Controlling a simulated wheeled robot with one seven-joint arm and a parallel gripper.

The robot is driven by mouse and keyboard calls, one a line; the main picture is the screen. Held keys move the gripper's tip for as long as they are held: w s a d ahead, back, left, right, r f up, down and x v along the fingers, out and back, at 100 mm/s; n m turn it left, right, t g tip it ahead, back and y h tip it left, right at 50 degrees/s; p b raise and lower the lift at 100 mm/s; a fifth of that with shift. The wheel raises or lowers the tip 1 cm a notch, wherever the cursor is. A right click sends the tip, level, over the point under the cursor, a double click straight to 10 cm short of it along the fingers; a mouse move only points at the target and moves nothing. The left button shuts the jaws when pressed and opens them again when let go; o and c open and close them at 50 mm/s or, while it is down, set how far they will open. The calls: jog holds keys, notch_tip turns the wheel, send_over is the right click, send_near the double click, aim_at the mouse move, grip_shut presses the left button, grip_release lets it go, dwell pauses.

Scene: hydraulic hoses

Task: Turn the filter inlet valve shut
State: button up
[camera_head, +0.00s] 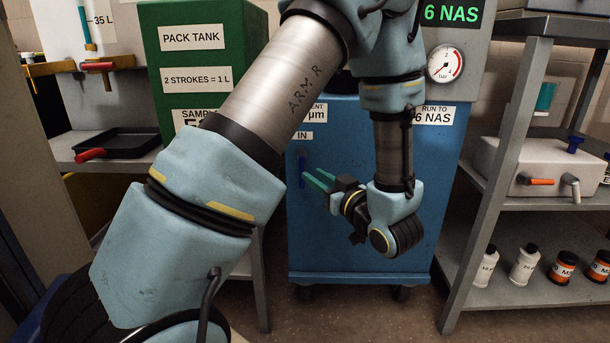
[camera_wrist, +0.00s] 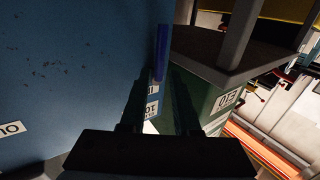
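The filter unit is a blue cabinet (camera_head: 345,235) on casters. Its inlet valve has a blue lever handle (camera_head: 302,170) below the "IN" label (camera_head: 302,135), standing roughly upright on the cabinet's left front. My gripper (camera_head: 311,180) has green fingers, which are apart with nothing held, just right of the handle in the head view. In the wrist view the handle (camera_wrist: 161,52) stands ahead of my gripper (camera_wrist: 158,75), roughly in line with the gap between the fingers. I cannot tell whether a fingertip touches it. The valve body is mostly hidden.
A green pack tank (camera_head: 190,60) stands left of the cabinet. A bench at left holds a black tray (camera_head: 125,143) and a red-handled valve (camera_head: 90,155). A metal shelf (camera_head: 495,160) with several bottles stands at right. My arm hides much of the cabinet's upper front.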

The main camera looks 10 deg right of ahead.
aim_at(303, 169)
jog(key=shift+b+x, duration=0.45)
jog(key=shift+x, duration=2.1)
grip_shut()
